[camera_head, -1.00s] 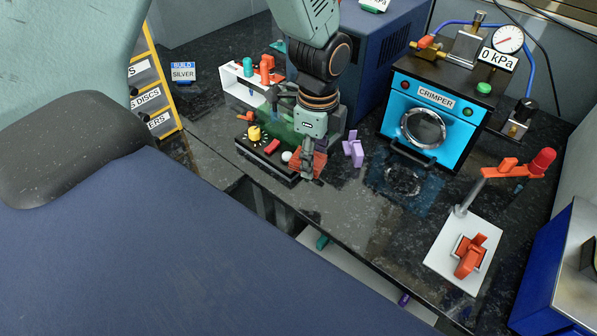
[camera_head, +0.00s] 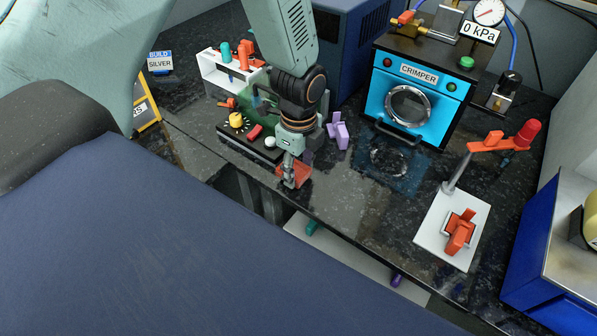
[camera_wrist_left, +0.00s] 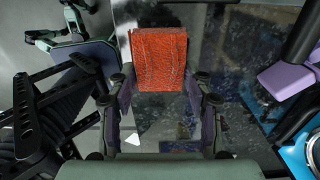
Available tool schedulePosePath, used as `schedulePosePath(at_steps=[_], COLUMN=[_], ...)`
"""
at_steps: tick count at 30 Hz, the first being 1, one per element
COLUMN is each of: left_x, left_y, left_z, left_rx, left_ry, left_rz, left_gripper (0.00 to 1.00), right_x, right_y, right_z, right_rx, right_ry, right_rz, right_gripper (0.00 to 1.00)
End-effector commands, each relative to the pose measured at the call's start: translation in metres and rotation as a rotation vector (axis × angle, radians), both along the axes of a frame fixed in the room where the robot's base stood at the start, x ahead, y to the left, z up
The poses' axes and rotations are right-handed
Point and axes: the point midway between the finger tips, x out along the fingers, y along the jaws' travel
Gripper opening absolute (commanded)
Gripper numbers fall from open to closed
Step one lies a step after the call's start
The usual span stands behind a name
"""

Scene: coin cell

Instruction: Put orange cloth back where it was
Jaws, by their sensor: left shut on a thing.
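The orange cloth (camera_head: 304,174) is a small textured orange-red square near the table's front edge, right of the black panel. In the left wrist view the cloth (camera_wrist_left: 160,58) shows flat and upright in the picture, with its lower part between the fingertips. My left gripper (camera_head: 290,176) points down and is shut on the cloth. The gripper (camera_wrist_left: 162,88) also shows in the left wrist view, one finger on each side of the cloth. Part of the cloth is behind the gripper in the head view. My right gripper is not seen in the head view.
The black panel (camera_head: 236,140) with coloured knobs lies left of the gripper. A purple block (camera_head: 339,132) stands behind right. The blue crimper (camera_head: 415,95) is farther right, with a dark blue mat in front. A red-handled lever stands on a white plate (camera_head: 430,235). Dark counter is bare between.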

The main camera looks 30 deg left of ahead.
Motion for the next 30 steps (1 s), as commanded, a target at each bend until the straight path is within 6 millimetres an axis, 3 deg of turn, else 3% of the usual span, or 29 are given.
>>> schedulePosePath(at_steps=[3,14,15,22,30], left_x=[-0.0003,-0.0002,-0.0001,-0.0001,-0.0001], left_y=[0.0009,0.0007,0.0007,0.0007,0.0006], left_z=[-0.0155,-0.0182,-0.0179,-0.0176,-0.0174], left_rx=[0.000,0.000,0.000,0.000,0.000], left_ry=[0.001,0.000,0.000,0.000,0.000], left_rz=[0.001,0.001,0.001,0.001,0.001], left_gripper=[0.16,0.16,0.53,0.73,0.73], right_x=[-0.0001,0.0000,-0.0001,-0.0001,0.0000], right_y=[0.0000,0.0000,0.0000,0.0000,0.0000], right_z=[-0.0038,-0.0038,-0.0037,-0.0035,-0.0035], right_rx=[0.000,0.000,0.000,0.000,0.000], right_ry=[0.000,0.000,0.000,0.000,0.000], right_rz=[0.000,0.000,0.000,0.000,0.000], right_gripper=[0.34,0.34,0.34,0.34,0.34])
